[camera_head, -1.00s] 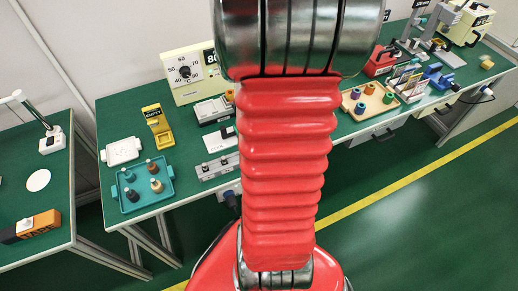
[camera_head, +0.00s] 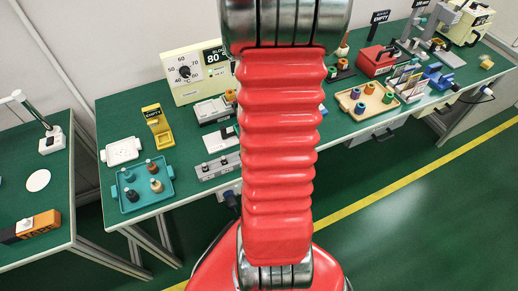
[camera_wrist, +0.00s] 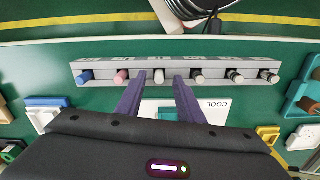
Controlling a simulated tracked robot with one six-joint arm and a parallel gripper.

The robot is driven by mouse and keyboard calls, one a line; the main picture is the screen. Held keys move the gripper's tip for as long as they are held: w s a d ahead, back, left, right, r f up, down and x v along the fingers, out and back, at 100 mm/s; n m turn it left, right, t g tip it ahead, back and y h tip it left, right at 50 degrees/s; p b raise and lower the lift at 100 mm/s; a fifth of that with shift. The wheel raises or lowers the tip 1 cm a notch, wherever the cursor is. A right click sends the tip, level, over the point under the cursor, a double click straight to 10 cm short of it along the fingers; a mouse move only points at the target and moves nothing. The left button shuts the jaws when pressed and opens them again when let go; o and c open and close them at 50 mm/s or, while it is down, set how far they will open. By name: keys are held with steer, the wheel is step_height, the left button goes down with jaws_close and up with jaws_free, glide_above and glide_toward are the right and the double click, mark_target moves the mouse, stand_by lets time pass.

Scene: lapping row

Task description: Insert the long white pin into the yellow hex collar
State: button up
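In the wrist view my gripper (camera_wrist: 161,77) is open, with its two dark purple fingers pointing at a grey rack (camera_wrist: 110,79). A white pin (camera_wrist: 159,76) stands in the rack between the fingertips, with no visible contact. The rack also shows in the head view (camera_head: 213,170), partly behind my arm. My gripper is outside the head view. I cannot surely pick out a yellow hex collar; a tan tray (camera_head: 351,111) there holds several coloured collars.
A teal tray (camera_head: 138,203) with several pegs, a white tray (camera_head: 122,150) and a yellow stand (camera_head: 157,127) are left of the rack. A red box (camera_head: 379,62) stands behind the tan tray. A black cable (camera_wrist: 214,14) lies beyond the rack in the wrist view.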

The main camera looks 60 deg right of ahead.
steer(key=shift+f, duration=0.3)
steer(key=shift+c, duration=0.3)
jaws_close()
stand_by(0.3)
